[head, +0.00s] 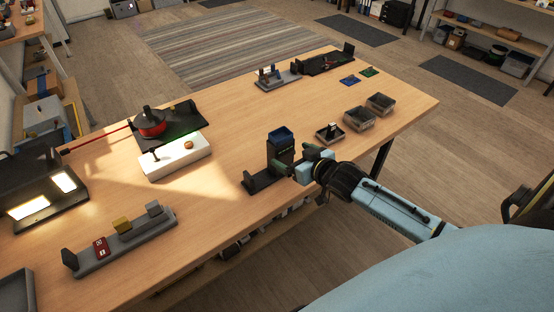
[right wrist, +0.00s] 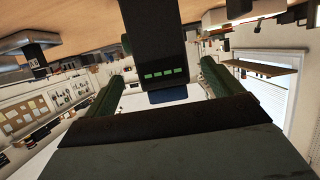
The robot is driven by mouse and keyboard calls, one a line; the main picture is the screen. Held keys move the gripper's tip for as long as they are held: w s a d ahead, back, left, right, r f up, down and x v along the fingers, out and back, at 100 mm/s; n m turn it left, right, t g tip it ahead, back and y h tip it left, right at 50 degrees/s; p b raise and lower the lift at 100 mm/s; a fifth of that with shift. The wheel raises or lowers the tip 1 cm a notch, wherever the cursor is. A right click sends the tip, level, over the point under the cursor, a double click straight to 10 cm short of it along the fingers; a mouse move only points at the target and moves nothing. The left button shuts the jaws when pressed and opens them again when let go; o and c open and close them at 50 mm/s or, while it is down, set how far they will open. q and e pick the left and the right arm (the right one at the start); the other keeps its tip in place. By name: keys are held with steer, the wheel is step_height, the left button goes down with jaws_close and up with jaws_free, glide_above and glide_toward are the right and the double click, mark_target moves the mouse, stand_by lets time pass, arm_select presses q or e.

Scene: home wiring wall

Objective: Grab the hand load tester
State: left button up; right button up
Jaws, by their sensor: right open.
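The hand load tester looks to be the dark upright device (head: 280,148) with a blue top, standing in a black holder (head: 262,182) near the table's front edge. In the right wrist view its dark body (right wrist: 155,40) shows a row of green lit bars and a blue end. My right gripper (head: 295,161) is at the device's right side, its green fingers apart. In the right wrist view the gripper (right wrist: 162,72) has one finger on each side of the device, with visible gaps. My left gripper is not in view.
Small open bins (head: 359,118) stand to the right on the wooden table (head: 225,195). A white block (head: 176,157) and a red reel (head: 151,123) are to the left. A grey rack (head: 125,243) with small blocks is at the front left. The table's middle is clear.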

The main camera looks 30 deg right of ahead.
mark_target(286, 151)
steer(key=shift+b+x, duration=0.5)
steer(key=shift+x, duration=2.8)
steer(key=shift+a, duration=0.15)
steer(key=c, duration=1.2)
